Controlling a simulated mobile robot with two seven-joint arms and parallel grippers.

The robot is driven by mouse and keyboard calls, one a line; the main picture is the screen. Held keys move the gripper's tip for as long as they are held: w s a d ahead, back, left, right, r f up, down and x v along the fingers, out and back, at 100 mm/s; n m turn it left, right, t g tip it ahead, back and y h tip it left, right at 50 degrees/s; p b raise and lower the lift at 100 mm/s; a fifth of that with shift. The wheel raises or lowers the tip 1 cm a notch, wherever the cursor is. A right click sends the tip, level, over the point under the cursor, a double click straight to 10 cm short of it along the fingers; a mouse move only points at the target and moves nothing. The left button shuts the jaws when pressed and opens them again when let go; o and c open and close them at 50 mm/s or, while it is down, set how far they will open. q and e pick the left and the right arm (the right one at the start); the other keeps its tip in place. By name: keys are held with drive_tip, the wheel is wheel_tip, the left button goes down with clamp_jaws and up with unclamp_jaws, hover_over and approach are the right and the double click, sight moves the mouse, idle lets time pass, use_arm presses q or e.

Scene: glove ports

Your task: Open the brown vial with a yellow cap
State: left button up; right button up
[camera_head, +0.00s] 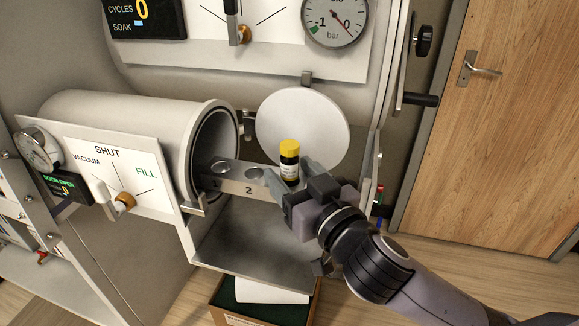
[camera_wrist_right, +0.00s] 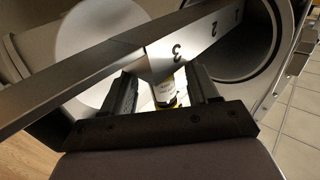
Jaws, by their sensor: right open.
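The brown vial (camera_head: 289,168) stands upright at the near end of the numbered tray (camera_head: 228,184), with its yellow cap (camera_head: 290,147) on and a pale label on its side. My right gripper (camera_head: 288,172) is open, with one finger on each side of the vial. In the right wrist view the vial (camera_wrist_right: 165,88) shows between the two spread fingers (camera_wrist_right: 163,88), partly hidden by the tray edge beside the number 3. I cannot tell whether either finger touches it. My left gripper is not in view.
The tray reaches into an open round port (camera_head: 213,140), with empty recesses by 1 and 2. A round white door (camera_head: 302,127) stands open behind the vial. A valve panel (camera_head: 110,178) is at left. Below is an open box (camera_head: 262,306).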

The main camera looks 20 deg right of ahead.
sight(290, 144)
drive_tip(key=shift+w+a, duration=0.15)
drive_tip(key=shift+w, duration=0.5)
drive_tip(key=shift+c, duration=0.2)
drive_tip(key=c, duration=0.9)
drive_tip(key=shift+r, duration=0.15)
drive_tip(key=shift+r+p, duration=1.5)
drive_tip(key=shift+r, duration=8.4)
